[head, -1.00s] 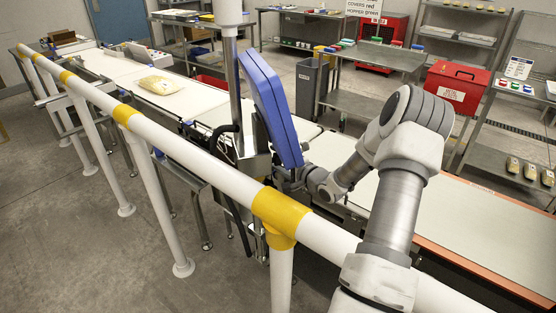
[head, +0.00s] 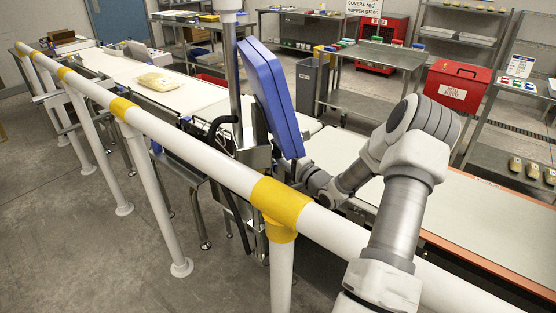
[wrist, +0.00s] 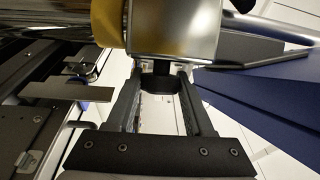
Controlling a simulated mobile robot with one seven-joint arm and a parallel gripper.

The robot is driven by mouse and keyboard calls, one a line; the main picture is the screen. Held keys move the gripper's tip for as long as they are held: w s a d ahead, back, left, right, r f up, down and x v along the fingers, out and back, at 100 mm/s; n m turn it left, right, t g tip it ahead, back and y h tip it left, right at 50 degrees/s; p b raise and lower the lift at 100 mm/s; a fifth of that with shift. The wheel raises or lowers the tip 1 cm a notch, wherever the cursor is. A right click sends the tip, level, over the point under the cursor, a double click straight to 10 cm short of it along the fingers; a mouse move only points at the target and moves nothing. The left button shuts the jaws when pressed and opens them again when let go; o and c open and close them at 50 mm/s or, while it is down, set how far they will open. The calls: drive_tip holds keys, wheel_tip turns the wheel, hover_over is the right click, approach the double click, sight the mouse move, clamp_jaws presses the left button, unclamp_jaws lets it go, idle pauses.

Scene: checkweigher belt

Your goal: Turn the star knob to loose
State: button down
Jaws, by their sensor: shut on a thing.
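In the wrist view my gripper (wrist: 160,80) has its two dark fingers closed around a small dark piece (wrist: 161,68) below a metal block. This piece appears to be the star knob, but its lobes and any loose or tight marking cannot be made out. In the head view my arm reaches in behind the rail, to the foot of the tilted blue panel (head: 270,95). The fingertips and the knob are hidden there. The blue panel also fills the right side of the wrist view (wrist: 260,105).
A white guard rail (head: 190,160) with yellow bands runs across in front of the belt. A steel post (head: 232,75) stands beside the blue panel. A yellow bag (head: 155,82) lies on the far belt. A red box (head: 458,85) stands behind the clear near belt (head: 480,220).

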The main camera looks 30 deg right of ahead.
drive_tip(key=t+b, duration=0.1)
drive_tip(key=b, duration=0.1)
drive_tip(key=n+t+b, duration=0.1)
drive_tip(key=b, duration=0.1)
drive_tip(key=shift+f, duration=0.3)
drive_tip(key=shift+r+n+t+y+b, duration=0.2)
drive_tip(key=shift+n+t+y+b, duration=0.15)
drive_tip(key=shift+t+b, duration=0.25)
drive_tip(key=shift+r, duration=0.1)
drive_tip(key=shift+c, duration=1.5)
unclamp_jaws()
drive_tip(key=shift+s, duration=0.15)
drive_tip(key=v, duration=1.7)
drive_tip(key=shift+d, duration=0.1)
